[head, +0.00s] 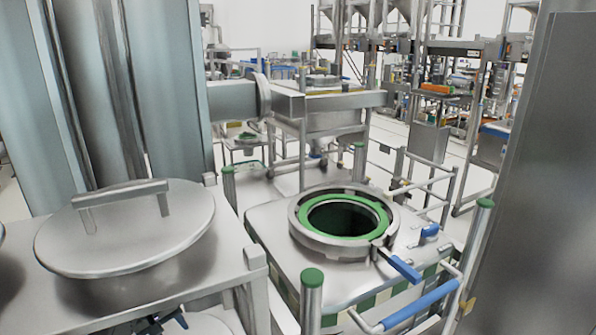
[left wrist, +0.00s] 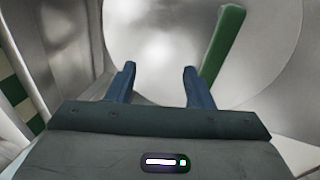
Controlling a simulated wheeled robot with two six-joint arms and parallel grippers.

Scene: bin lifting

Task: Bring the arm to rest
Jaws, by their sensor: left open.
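My left gripper (left wrist: 158,82) is open in the left wrist view, with two dark blue fingers apart and nothing between them. A pale, round metal surface (left wrist: 235,50) lies beyond the fingers. A green bar (left wrist: 222,45) stands just right of the right finger; I cannot tell whether they touch. In the head view only small dark blue parts, likely of this gripper (head: 165,322), show at the bottom edge, below the metal lid. My right gripper is in neither view.
A round metal lid (head: 130,235) with a bar handle rests on a metal stand at left. A bin (head: 270,225) with an open, green-sealed port (head: 345,217) and blue-gripped handles stands at centre. A tall metal panel (head: 540,180) blocks the right side.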

